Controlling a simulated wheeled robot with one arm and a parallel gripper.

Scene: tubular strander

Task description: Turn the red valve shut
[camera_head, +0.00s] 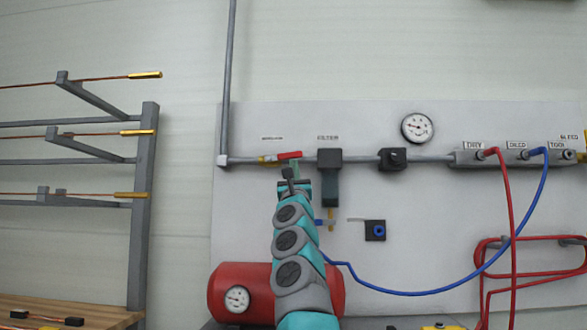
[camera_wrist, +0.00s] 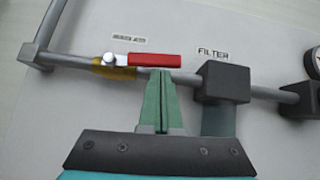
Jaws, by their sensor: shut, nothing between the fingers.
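The red valve handle (camera_head: 289,155) sits on a brass valve body (camera_head: 268,159) in the grey pipe on the panel. In the wrist view the red handle (camera_wrist: 154,59) lies along the pipe, pointing right from its pivot above the brass body (camera_wrist: 114,70). My gripper (camera_head: 289,168) is just below the handle in the head view. In the wrist view my gripper's green fingers (camera_wrist: 159,72) are together, with tips at the pipe just under the handle's middle. Nothing is held. I cannot tell whether the tips touch the handle or pipe.
A dark filter (camera_head: 329,170) hangs on the pipe close to the right, also seen in the wrist view (camera_wrist: 224,84). A regulator block (camera_head: 393,159), gauge (camera_head: 417,127) and manifold (camera_head: 512,157) with red and blue hoses lie further right. A red tank (camera_head: 240,280) stands below.

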